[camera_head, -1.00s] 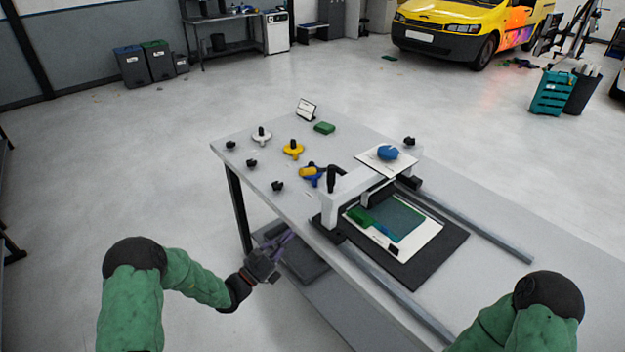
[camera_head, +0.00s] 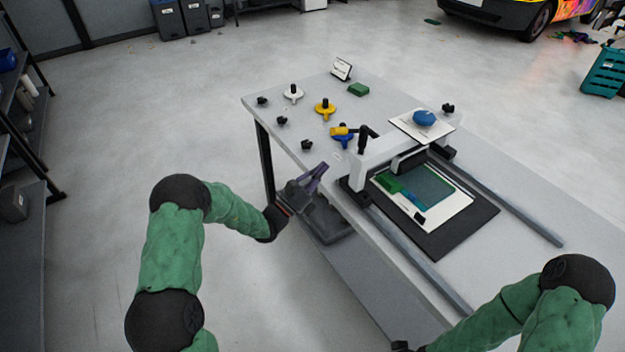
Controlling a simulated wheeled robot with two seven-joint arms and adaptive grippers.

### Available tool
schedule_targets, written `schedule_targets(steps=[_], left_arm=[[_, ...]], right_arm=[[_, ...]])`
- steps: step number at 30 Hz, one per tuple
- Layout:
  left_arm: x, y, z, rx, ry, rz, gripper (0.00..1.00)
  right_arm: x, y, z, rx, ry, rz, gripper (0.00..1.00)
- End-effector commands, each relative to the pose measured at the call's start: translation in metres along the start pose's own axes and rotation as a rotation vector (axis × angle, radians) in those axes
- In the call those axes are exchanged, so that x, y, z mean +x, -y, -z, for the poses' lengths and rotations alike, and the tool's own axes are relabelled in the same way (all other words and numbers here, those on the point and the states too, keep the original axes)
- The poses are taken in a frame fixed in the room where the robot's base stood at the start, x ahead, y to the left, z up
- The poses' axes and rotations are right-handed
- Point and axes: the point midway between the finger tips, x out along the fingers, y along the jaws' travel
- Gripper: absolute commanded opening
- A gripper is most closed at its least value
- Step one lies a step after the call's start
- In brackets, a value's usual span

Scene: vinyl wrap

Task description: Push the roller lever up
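The roller lever is a black upright handle (camera_head: 363,140) at the left end of the white roller bridge (camera_head: 392,148), which spans the press on the table. My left gripper (camera_head: 319,172), with purple fingers, is beside the table's left edge, left of the lever and apart from it. Its fingers look spread, with nothing between them. My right arm (camera_head: 520,305) comes in at the lower right; its gripper fingers are out of the picture. Under the bridge lies a white sheet (camera_head: 445,211) with a green-blue print on a black mat (camera_head: 480,215).
A green block (camera_head: 358,90) lies farther back. Metal rails (camera_head: 510,215) run along the table (camera_head: 560,210). The floor left of it is clear.

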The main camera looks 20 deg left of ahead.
Motion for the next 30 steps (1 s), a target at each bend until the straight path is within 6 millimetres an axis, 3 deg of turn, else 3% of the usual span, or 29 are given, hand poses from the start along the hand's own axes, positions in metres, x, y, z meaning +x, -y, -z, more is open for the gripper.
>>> schedule_targets(steps=[7,12,30], left_arm=[[0.045,0.001,0.001,0.000,0.002,0.003,0.00],[0.060,0.000,-0.018,0.001,0.002,0.000,0.00],[0.070,0.000,-0.029,0.000,-0.001,-0.001,0.00]], right_arm=[[0.013,-0.004,0.001,0.000,0.000,0.000,0.47],[0.018,-0.006,0.001,0.000,0.000,0.000,0.47],[0.019,-0.007,0.001,0.000,0.000,0.000,0.47]])
